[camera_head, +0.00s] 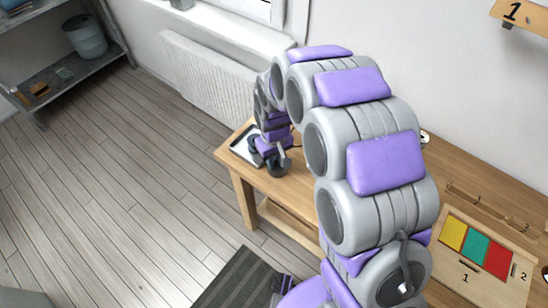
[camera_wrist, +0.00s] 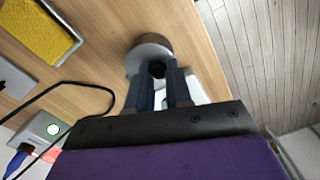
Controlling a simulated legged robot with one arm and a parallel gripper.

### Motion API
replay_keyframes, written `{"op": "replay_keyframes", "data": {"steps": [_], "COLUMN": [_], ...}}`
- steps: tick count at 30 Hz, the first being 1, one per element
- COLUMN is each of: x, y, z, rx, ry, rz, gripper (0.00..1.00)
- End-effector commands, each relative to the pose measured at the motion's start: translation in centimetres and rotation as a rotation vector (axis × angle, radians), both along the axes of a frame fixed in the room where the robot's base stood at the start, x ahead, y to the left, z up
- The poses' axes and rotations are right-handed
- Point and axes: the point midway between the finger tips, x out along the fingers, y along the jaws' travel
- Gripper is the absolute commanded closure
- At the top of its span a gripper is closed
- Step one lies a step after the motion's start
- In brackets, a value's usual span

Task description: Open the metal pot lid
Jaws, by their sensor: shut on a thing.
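The metal pot lid (camera_wrist: 140,58) shows as a round grey disc with a dark knob (camera_wrist: 157,69) in the wrist view. My gripper (camera_wrist: 162,78) is shut on the knob, with one finger on each side. The pot's body is mostly hidden beneath the lid, so I cannot tell whether the lid is seated or raised. In the head view, a small dark pot (camera_head: 279,168) stands near the left end of the wooden table, right at my gripper (camera_head: 272,152). My arm hides part of this area.
The wooden table (camera_head: 297,189) also bears a pale tray (camera_head: 240,146) at its left end. A board with yellow, teal and red squares (camera_head: 476,246) lies at right. In the wrist view, a black cable (camera_wrist: 85,85) loops near a yellow pad (camera_wrist: 35,32) and a grey device (camera_wrist: 40,128). The left floor is clear.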

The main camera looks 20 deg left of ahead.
Motion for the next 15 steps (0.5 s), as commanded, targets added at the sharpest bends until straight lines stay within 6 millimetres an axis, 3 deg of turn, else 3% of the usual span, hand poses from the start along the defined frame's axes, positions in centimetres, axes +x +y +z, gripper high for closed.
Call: {"op": "replay_keyframes", "data": {"steps": [15], "x": [0.38], "y": [-0.2], "z": [0.79], "rx": [0.049], "ry": [0.115], "rz": [-0.005], "gripper": [1.0]}}
